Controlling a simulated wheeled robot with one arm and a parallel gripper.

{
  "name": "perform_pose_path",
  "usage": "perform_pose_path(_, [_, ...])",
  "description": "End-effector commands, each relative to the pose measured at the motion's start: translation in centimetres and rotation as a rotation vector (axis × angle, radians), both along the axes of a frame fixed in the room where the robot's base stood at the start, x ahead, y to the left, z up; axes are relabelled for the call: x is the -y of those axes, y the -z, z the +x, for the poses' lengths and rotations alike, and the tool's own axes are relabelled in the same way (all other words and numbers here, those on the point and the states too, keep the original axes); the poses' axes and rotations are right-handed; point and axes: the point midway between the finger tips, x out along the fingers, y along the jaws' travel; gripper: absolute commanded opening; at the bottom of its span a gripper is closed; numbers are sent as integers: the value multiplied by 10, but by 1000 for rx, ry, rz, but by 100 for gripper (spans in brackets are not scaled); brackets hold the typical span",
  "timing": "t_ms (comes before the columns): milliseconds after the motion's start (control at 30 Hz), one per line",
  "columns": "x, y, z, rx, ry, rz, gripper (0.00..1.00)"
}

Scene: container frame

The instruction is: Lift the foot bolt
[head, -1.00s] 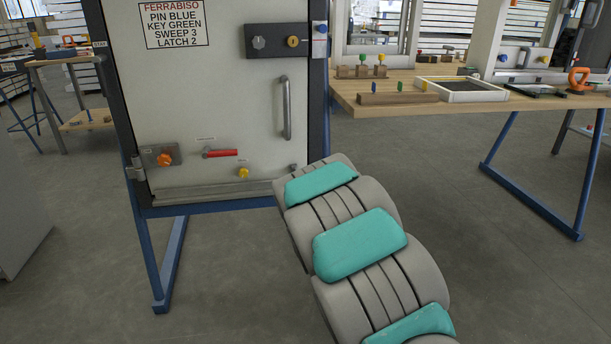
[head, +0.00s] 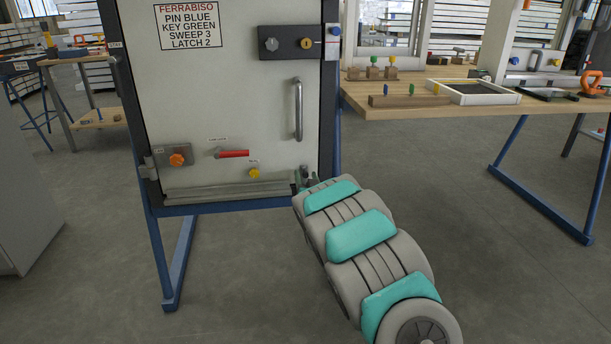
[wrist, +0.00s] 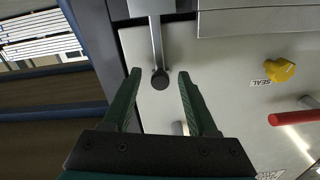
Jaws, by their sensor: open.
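The foot bolt (wrist: 157,45) is a grey metal rod with a dark round knob, at the lower right corner of the pale door (head: 235,100). In the wrist view it hangs from a grey block, and its knob appears in the gap between my fingertips. My gripper (wrist: 160,73) has two dark green fingers, open, one on each side of the knob with space on both sides. Whether the knob lies at fingertip depth I cannot tell. In the head view my arm partly hides the bolt and gripper at the door's lower right corner.
A yellow seal knob (wrist: 280,70) and a red lever (wrist: 292,117) sit on the door beside the bolt. A metal sweep bar (head: 230,190) runs along the door's bottom. A wooden workbench (head: 460,105) stands at right. The floor before the door is clear.

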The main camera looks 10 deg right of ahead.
Motion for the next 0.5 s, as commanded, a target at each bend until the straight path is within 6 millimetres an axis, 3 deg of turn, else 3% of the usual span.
perform_pose_path(500, [0,0,12,-1,0,0,59])
